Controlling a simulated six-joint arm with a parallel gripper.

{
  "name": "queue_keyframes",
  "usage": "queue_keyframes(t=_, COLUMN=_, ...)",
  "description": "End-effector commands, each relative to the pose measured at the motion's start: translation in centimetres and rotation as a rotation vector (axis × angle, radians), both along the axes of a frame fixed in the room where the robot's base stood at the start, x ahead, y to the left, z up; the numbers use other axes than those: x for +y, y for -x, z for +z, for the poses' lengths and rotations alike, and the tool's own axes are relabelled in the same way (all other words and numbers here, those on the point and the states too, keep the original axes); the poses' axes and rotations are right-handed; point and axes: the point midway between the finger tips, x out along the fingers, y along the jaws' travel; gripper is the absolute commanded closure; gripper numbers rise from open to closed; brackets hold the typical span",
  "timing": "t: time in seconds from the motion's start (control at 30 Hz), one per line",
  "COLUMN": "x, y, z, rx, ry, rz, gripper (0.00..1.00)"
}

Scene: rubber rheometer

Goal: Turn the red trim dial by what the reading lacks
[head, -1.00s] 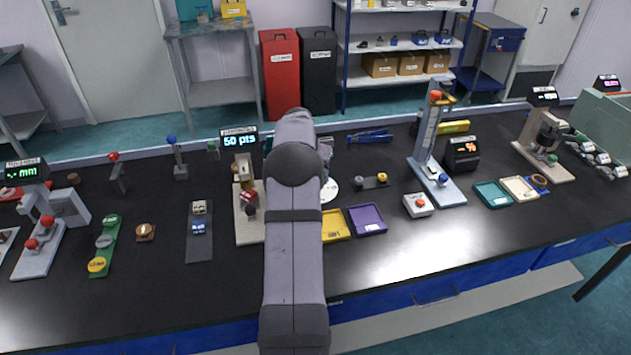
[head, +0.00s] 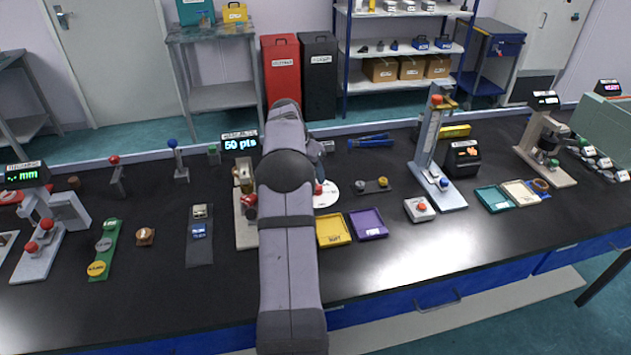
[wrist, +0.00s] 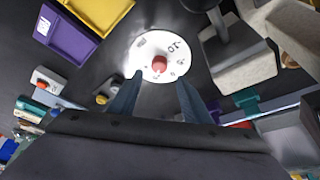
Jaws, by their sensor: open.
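The red trim dial (wrist: 159,64) is a small red knob at the middle of a white round plate (wrist: 146,46) with dark markings. In the head view the white plate (head: 328,196) and the red knob (head: 319,188) show just right of my arm, partly hidden by it. My gripper (wrist: 157,82) is open in the wrist view, its two dark fingers apart at the near edge of the plate, with the knob ahead between them and not gripped. The display (head: 240,144) reads "50 pts". Its instrument (head: 245,215) stands partly behind my arm.
A yellow tray (head: 333,229) and a purple tray (head: 368,223) lie near the dial. A small dark base with two knobs (head: 371,187) sits to its right. A grey instrument body (wrist: 240,65) stands close beside the plate in the wrist view.

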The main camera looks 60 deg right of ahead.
Motion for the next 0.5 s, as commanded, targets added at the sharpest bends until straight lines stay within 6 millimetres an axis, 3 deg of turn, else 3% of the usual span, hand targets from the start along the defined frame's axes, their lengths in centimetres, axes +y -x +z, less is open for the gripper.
queue_keyframes(t=0.2, x=0.05, y=-0.55, z=0.08, rx=0.003, ry=0.012, rz=-0.174, gripper=0.56)
queue_keyframes(t=0.5, x=-0.19, y=-0.42, z=-0.53, rx=0.004, ry=0.013, rz=-0.201, gripper=0.56)
